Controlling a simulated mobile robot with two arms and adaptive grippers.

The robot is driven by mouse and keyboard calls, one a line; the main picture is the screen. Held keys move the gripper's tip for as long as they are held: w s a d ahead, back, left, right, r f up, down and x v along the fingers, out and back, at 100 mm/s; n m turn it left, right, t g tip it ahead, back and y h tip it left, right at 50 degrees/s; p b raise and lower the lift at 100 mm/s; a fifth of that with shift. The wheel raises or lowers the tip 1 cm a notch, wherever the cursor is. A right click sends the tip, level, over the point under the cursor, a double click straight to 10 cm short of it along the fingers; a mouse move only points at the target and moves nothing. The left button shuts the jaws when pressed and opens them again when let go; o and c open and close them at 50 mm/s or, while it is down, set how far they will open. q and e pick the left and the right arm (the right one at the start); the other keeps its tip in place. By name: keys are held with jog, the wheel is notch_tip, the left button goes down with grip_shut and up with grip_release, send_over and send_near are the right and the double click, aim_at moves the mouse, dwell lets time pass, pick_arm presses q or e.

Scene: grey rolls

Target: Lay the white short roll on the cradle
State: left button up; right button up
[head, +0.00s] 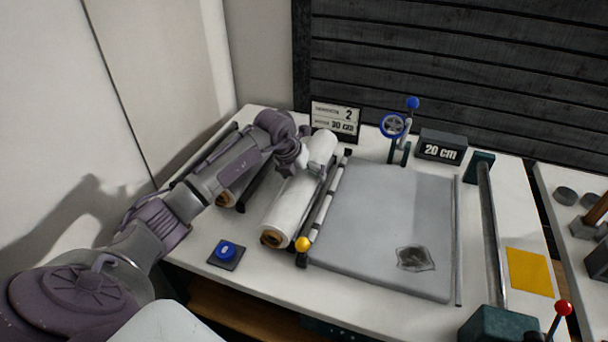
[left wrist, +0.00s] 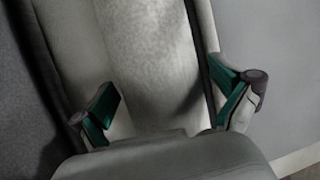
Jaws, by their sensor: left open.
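A white roll (head: 293,203) with a brown core lies slanted left of the grey mat. A second pale roll (head: 225,197) lies further left, mostly hidden behind my left arm; I cannot tell which is the short one. Dark rails (head: 251,197) run beside the rolls; the cradle cannot be told apart clearly. My left gripper (head: 295,158) is over the far part of the rolls. In the left wrist view its green-padded fingers (left wrist: 167,108) are open, spread over a pale, roll-like surface (left wrist: 165,55) between dark edges, with no grip visible. My right gripper is out of view.
A grey mat (head: 385,220) bears a dark scrap (head: 415,258). A yellow-knobbed bar (head: 302,243) stands along its left edge. A blue button (head: 226,250) is in front. A sign (head: 335,119), a blue handwheel (head: 393,125) and a 20 cm block (head: 441,147) stand behind.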

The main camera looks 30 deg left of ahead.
pick_arm(q)
jog(key=v, duration=1.2)
jog(key=shift+r, duration=0.1)
